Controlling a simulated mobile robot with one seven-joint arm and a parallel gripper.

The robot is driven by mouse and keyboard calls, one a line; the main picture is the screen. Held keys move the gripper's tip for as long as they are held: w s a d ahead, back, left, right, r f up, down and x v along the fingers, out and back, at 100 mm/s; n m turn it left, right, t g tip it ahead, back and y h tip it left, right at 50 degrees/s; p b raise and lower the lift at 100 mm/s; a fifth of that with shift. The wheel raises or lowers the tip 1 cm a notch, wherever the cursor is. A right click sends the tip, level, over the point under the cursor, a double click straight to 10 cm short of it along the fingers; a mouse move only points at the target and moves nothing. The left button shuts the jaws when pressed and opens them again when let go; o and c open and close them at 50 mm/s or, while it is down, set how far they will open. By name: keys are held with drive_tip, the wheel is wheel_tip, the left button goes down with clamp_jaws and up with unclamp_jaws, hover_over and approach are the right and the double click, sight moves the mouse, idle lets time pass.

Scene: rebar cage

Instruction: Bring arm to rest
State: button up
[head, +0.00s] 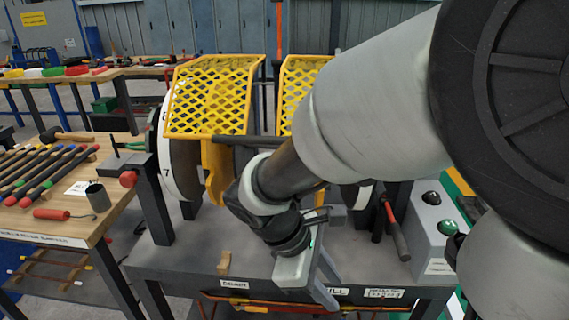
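My arm reaches in from the right of the head view and bends down over the front of the grey workbench (185,259). My gripper (334,293) hangs above the bench's front edge, right of centre. Its two fingers look apart, with nothing visible between them. The arm hides part of the bench top and the machine behind it.
Yellow mesh guards (213,95) stand over a machine with a numbered white disc (177,150). A small wooden block (224,263) lies left of my gripper. A red-handled tool (396,232) and a button box (434,225) are at right. A wooden table (117,199) with several rods is at left.

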drive_tip(key=s+d+r+m+t+y, duration=0.2)
drive_tip(key=d+r+m+t+y, duration=0.1)
drive_tip(key=r+m, duration=0.35)
drive_tip(key=s+d+r+m+t+y, duration=0.2)
drive_tip(key=d+r+m+y, duration=0.1)
drive_tip(key=r+m, duration=0.4)
wheel_tip(320, 180, up, 20)
drive_tip(key=m+p, duration=0.1)
drive_tip(key=p, duration=1.9)
drive_tip(key=shift+p, duration=0.3)
drive_tip(key=shift+a+f, duration=0.1)
drive_tip(key=shift+f, duration=0.1)
